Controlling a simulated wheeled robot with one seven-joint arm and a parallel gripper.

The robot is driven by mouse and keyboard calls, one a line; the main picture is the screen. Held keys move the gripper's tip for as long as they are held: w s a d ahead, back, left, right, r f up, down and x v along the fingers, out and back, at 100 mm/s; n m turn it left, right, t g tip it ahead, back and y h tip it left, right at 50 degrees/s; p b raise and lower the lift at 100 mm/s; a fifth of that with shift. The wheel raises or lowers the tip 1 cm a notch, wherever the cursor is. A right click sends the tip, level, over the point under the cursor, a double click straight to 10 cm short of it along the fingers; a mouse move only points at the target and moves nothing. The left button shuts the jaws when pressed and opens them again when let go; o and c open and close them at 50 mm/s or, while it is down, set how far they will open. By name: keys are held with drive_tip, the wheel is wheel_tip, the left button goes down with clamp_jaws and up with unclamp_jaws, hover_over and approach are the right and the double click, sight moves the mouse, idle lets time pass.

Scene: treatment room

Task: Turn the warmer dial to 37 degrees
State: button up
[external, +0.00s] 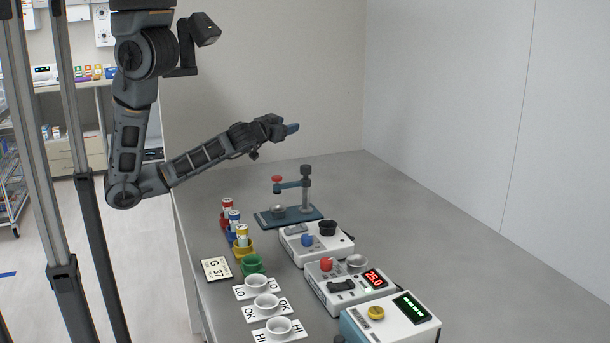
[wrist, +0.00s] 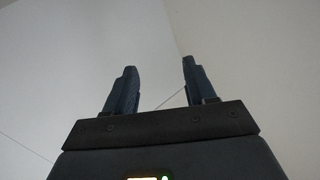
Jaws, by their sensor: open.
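A white unit (external: 340,301) on the bench has a red display (external: 374,278) reading 25.0, a red knob (external: 326,264), a black switch-like part and a metal cup (external: 357,262). It looks like the warmer, and the red knob looks like its dial. A card (external: 216,268) marked "G 37" lies on the bench to its left. My gripper (external: 291,128) is in the air above the back of the bench, well above and behind the unit, pointing right. In the wrist view my gripper (wrist: 159,68) has its two fingers apart with nothing between them, facing bare wall.
A unit with a blue knob (external: 307,240) and black cup stands behind; one with a yellow knob (external: 376,312) and green display stands in front. A stand (external: 305,188) is at the back. Several coloured holders, some with vials, and white cups (external: 266,301) line the left. The bench's right side is clear.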

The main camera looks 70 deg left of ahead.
drive_tip(key=w+d+r+n+g+y+b, duration=0.1)
drive_tip(key=w+d+r+n+g+y, duration=0.2)
drive_tip(key=w+d+n, duration=0.9)
drive_tip(key=m+g+h+b, duration=0.1)
drive_tip(key=m+g+h, duration=0.2)
drive_tip(key=g+h, duration=0.6)
approach(326, 260)
drive_tip(key=f, duration=0.1)
drive_tip(key=shift+p+x, duration=0.45)
drive_tip(key=shift+x, duration=3.35)
drive_tip(key=shift+w+a, duration=0.1)
drive_tip(key=shift+w, duration=0.05)
clamp_jaws()
